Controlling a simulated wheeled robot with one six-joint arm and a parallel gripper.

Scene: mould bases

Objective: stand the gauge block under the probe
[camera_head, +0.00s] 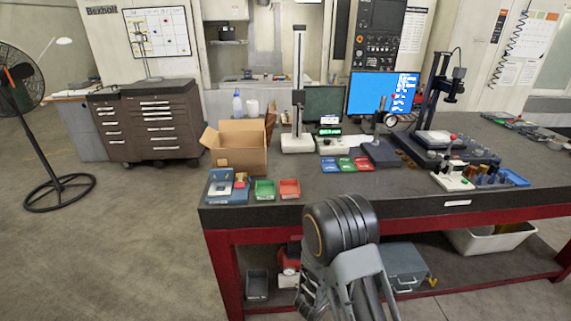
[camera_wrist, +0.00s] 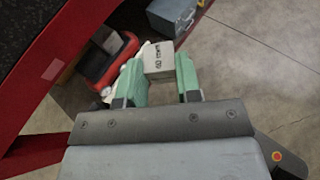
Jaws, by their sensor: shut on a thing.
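My gripper (camera_wrist: 160,74) shows in the wrist view with its green fingers shut on a pale grey gauge block (camera_wrist: 159,57) marked 40 mm. The block is held in the air, with the floor and the bench's lower shelf behind it. In the head view my arm is in front of the bench, and the gripper and block cannot be made out. A tall height gauge (camera_head: 298,75) stands at the bench's back with a dark probe carriage on its column, above a pale base (camera_head: 297,143). A dial gauge stand (camera_head: 380,153) is to its right.
The bench (camera_head: 330,190) has bare room at its front middle. A cardboard box (camera_head: 238,160), green (camera_head: 264,191) and red (camera_head: 289,189) bins stand left. Coloured trays (camera_head: 346,165) lie before the height gauge. A microscope-like stand (camera_head: 432,90) is right.

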